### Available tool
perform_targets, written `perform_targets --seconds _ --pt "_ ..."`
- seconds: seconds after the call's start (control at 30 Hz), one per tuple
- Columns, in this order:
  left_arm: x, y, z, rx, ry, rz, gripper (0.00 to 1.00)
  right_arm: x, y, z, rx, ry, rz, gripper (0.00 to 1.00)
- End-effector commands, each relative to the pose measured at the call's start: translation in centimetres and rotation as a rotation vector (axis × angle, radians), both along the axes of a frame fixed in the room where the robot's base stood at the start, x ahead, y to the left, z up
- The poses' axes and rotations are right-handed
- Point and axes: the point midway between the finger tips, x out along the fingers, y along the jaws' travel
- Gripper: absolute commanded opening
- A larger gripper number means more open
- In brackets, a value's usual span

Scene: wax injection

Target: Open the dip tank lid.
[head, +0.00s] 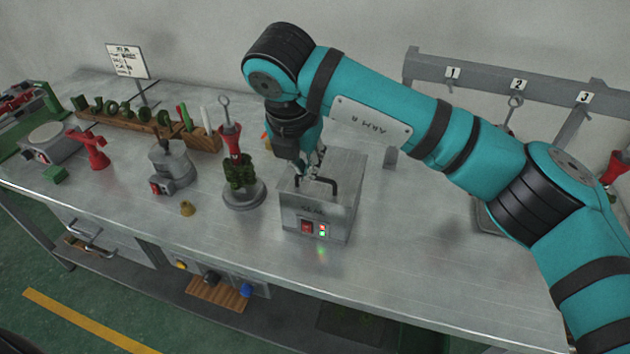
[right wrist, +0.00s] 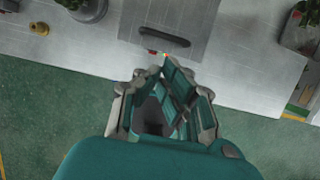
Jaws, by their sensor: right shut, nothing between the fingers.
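The dip tank (head: 335,222) is a grey metal box on the bench, with a red switch and small lit lamps on its front. Its lid (head: 345,167) lies flat and shut on top and carries a black bar handle (head: 318,183). The lid and handle (right wrist: 163,37) also show in the right wrist view. My right gripper (head: 309,172) is shut and empty, pointing down just over the lid by the handle. In the right wrist view its fingertips (right wrist: 160,67) appear just below the handle; I cannot tell whether they touch it. My left gripper is out of view.
Left of the tank stands a wax tree on a round grey base (head: 244,194). A small grey pot (head: 171,168) and a red stand (head: 91,148) are further left. A numbered hook rail (head: 490,79) is at the back right. The bench front right of the tank is clear.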

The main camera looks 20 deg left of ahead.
Motion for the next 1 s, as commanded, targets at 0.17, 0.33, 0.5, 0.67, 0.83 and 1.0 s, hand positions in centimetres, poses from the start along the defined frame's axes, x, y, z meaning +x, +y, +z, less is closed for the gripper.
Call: perform_targets --seconds 0.17,0.33,0.5,0.67,0.83,1.0 --pt "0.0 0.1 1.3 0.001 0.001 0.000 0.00 0.9 -0.1 -2.7 0.000 0.009 0.000 0.00" --pt "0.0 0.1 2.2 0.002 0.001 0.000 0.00 1.8 -0.1 -5.7 0.002 0.010 0.002 0.00" --pt "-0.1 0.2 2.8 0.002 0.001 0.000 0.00 2.4 0.0 -7.8 0.003 0.009 0.002 0.00" --pt "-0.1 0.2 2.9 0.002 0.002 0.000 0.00 2.7 0.0 -8.6 0.003 0.007 0.005 0.00" --pt "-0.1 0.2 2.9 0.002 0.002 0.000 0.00 2.7 0.0 -8.8 0.004 0.006 0.005 0.00" --pt "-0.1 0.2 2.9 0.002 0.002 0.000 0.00 2.7 0.0 -8.7 0.004 0.007 0.005 0.00"
